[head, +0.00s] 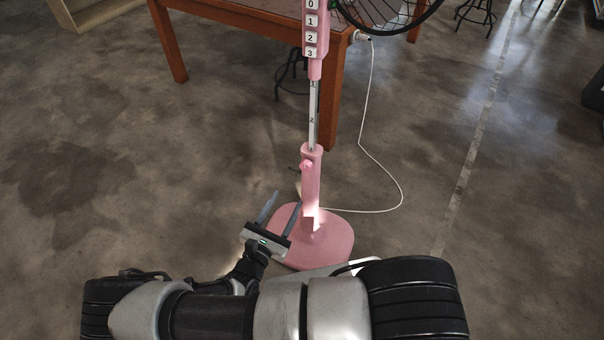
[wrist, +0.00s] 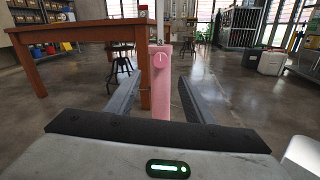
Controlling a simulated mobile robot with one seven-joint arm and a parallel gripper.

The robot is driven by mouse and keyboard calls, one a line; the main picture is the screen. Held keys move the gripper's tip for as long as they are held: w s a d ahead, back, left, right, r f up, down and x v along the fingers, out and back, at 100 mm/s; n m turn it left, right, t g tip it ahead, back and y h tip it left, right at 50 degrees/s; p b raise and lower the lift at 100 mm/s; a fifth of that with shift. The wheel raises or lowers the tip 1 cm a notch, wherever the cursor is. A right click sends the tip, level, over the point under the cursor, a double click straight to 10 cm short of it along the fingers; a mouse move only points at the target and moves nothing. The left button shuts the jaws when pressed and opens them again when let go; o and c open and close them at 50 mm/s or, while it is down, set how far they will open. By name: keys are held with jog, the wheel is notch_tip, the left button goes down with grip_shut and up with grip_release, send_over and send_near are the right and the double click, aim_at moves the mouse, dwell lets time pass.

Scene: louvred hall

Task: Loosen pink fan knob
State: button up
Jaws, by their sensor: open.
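The pink fan (head: 311,185) stands upright on its round pink base (head: 330,240) on the floor. Its pink knob (head: 306,166) sticks out near the top of the lower pole, below the thin silver rod (head: 313,115). In the wrist view the knob (wrist: 160,58) faces me with a light line on it, centred between and beyond the fingers. My gripper (head: 285,203) is open and empty, to the left of and below the knob in the head view, apart from it. The gripper's fingers also show in the wrist view (wrist: 158,88), either side of the pink pole.
A wooden table (head: 250,18) stands behind the fan, with a dark stool (head: 291,78) under it. A white cord (head: 385,170) runs along the floor on the right. The fan's black cage (head: 395,12) is at the top. The floor left of the fan is clear.

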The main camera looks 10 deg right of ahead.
aim_at(305, 168)
jog(key=b+x, duration=0.1)
jog(key=x, duration=1.1)
jog(key=shift+w+d+b, duration=0.25)
jog(key=shift+b, duration=0.1)
jog(key=c, duration=1)
jog(key=shift+c, duration=0.2)
